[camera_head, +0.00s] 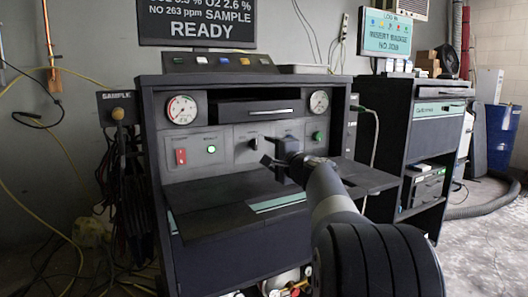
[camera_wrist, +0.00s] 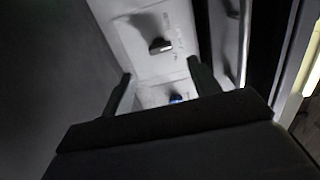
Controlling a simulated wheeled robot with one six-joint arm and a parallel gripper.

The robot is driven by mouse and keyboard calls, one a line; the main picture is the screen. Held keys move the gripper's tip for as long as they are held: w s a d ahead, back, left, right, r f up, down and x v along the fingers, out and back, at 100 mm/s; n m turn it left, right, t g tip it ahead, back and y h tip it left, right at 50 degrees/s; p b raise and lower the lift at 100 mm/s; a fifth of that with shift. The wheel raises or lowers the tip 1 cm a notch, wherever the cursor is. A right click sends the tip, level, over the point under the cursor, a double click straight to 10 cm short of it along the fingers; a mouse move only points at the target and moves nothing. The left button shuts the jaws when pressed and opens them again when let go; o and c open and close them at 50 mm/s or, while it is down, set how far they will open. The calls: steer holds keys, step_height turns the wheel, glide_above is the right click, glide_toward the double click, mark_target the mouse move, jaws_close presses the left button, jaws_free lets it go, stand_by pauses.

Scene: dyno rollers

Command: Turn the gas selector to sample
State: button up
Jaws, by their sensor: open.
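A dark rotary knob (camera_head: 253,143), which looks like the gas selector, sits on the grey control panel at the cabinet's middle. My gripper (camera_head: 273,153) is in front of the panel, just right of and below the knob in the head view. In the wrist view my gripper (camera_wrist: 158,70) is open, with nothing between the fingers. It hides part of the panel to the knob's right.
A red switch (camera_head: 180,156) and green lights (camera_head: 211,149) (camera_head: 318,137) are on the same panel. A blue light (camera_wrist: 176,98) shows low between my fingers. A dark shelf (camera_head: 225,203) juts out below the panel. A second cabinet (camera_head: 425,150) stands right.

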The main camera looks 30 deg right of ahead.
mark_target(256, 145)
steer(key=shift+s, duration=1)
steer(key=w+p, duration=0.1)
steer(key=w, duration=1)
steer(key=shift+a, duration=0.15)
steer(key=shift+s, duration=0.1)
